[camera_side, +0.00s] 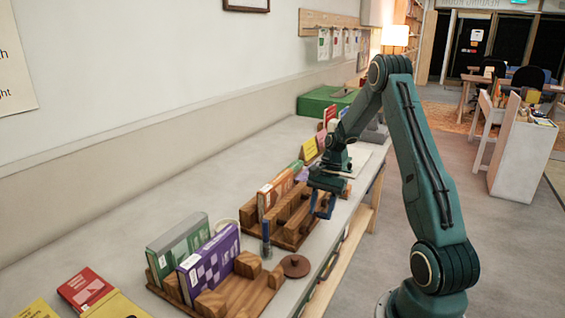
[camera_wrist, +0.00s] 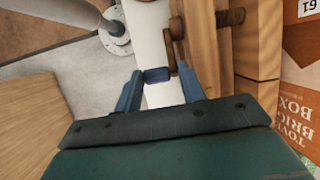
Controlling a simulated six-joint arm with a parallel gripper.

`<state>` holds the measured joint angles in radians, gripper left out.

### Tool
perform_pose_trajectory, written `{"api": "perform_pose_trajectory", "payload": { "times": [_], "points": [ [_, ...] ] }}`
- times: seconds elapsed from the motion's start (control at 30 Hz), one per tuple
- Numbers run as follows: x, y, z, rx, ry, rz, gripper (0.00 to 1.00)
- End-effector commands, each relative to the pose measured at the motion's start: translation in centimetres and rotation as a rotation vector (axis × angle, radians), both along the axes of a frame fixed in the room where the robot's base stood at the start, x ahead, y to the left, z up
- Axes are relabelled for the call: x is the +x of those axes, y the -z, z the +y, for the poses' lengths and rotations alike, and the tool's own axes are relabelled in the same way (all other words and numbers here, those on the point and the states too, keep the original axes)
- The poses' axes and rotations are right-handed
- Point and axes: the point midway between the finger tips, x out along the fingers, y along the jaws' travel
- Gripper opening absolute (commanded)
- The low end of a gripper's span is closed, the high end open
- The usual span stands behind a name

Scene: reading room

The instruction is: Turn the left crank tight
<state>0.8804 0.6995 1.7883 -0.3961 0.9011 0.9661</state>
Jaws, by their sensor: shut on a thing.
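My gripper (camera_side: 324,205) is at the front edge of the farther wooden press (camera_side: 283,236), which holds orange and other books. In the wrist view my gripper (camera_wrist: 158,78) is shut on the blue handle (camera_wrist: 157,75) of a crank. The crank's brown arm (camera_wrist: 169,50) joins a shaft on the side of the wooden press (camera_wrist: 255,45). An orange book (camera_wrist: 302,100) stands in this press. In the side view my gripper mostly hides the crank. How tight the crank is cannot be told.
A nearer wooden press (camera_side: 262,292) holds a purple book (camera_side: 210,262) and a grey-green book (camera_side: 180,243). A green box (camera_side: 322,101) stands farther back. The tabletop (camera_side: 130,215) by the wall is clear.

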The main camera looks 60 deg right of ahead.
Motion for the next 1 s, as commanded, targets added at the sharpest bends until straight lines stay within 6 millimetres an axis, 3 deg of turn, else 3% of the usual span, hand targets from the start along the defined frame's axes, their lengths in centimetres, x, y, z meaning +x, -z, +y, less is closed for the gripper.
{"api": "perform_pose_trajectory", "payload": {
  "times": [0.03,0.37,1.0],
  "points": [
    [-0.8,-0.1,0.0,-0.002,0.01,0.022,0.0],
    [-0.8,-0.9,0.9,-0.133,0.007,0.021,0.0],
    [-0.8,-2.4,4.4,-0.601,0.004,0.02,0.0]
  ]
}}
